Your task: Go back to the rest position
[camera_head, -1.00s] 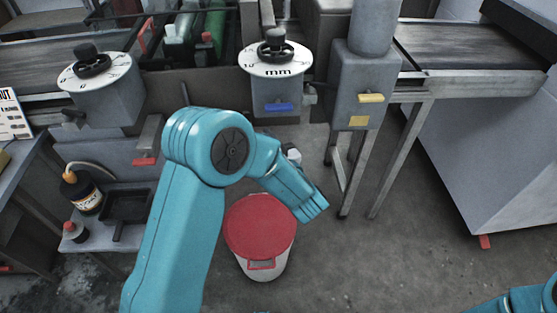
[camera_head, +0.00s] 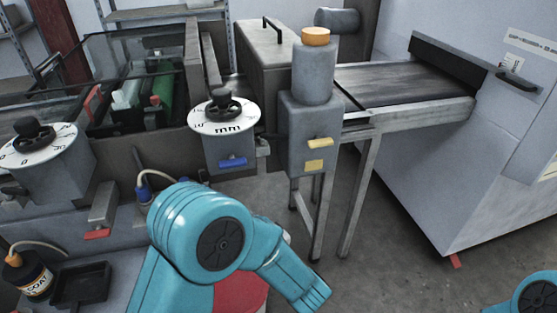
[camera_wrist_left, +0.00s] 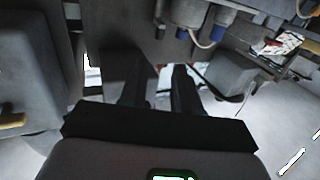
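My left arm (camera_head: 215,240) comes up from the bottom of the head view, bent at a teal joint with its forearm pointing down to the right. Its gripper is out of sight there. In the left wrist view the left gripper (camera_wrist_left: 157,82) shows two dark fingers standing apart, with nothing seen between them. A bit of my right arm (camera_head: 530,297) shows at the bottom right corner of the head view. My right gripper is not in view.
A red-lidded bucket (camera_head: 240,294) stands on the floor, mostly hidden behind my left arm. A black bottle (camera_head: 28,276) and tray (camera_head: 82,287) sit at left. Floor is clear at right.

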